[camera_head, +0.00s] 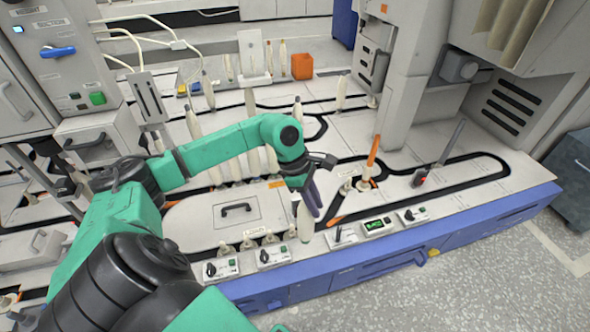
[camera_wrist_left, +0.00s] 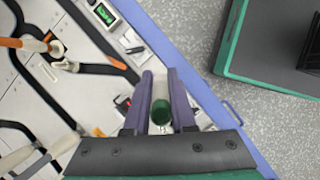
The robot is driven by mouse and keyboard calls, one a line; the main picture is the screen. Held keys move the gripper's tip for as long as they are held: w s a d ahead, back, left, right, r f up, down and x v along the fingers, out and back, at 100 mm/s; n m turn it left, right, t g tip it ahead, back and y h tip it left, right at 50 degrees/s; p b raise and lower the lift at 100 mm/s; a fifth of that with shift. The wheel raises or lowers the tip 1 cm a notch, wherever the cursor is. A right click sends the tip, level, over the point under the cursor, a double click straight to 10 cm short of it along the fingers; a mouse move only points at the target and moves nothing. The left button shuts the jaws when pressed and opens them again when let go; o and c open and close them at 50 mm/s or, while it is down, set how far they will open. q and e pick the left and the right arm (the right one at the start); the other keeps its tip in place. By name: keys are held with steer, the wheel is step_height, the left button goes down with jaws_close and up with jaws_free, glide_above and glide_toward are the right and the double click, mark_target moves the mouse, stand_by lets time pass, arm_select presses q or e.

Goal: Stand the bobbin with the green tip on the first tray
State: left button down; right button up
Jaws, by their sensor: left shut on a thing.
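My left gripper (camera_head: 312,196) is shut on a pale bobbin (camera_head: 304,222) near the front edge of the machine top. The bobbin hangs roughly upright below the jaws in the head view. In the left wrist view the bobbin's green tip (camera_wrist_left: 160,113) shows between the two purple fingers (camera_wrist_left: 160,100). Small pale trays stand on the track: one (camera_head: 364,185) lies right of the gripper, and others (camera_head: 248,244) lie to its left at the front. I cannot tell which is the first tray. My right gripper is not in view.
An orange stick-like piece (camera_head: 374,150) stands near the right-hand tray. A dark upright bar (camera_head: 451,145) stands further right. Several pale bobbins (camera_head: 340,92) stand behind the arm. Control boxes (camera_head: 377,227) line the front edge, and an orange block (camera_head: 302,66) sits at the back.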

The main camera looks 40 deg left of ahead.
arm_select(q)
steer(key=w+a+r+n+t+y+b, duration=0.1)
steer(key=w+a+n+y+b, duration=0.15)
steer(key=a+n, duration=0.45)
steer(key=w+a+n+t+y+b, duration=0.1)
steer(key=a+n+t+y+b, duration=0.15)
steer(key=n, duration=0.85)
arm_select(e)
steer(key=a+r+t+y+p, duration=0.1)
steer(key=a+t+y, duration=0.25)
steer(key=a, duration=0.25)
arm_select(q)
steer(key=shift+g+y, duration=0.3)
steer(key=shift+g, duration=0.15)
step_height(320, 180, down, 5)
steer(key=b, duration=0.4)
steer(key=shift+f+b, duration=0.1)
steer(key=shift+b, duration=0.25)
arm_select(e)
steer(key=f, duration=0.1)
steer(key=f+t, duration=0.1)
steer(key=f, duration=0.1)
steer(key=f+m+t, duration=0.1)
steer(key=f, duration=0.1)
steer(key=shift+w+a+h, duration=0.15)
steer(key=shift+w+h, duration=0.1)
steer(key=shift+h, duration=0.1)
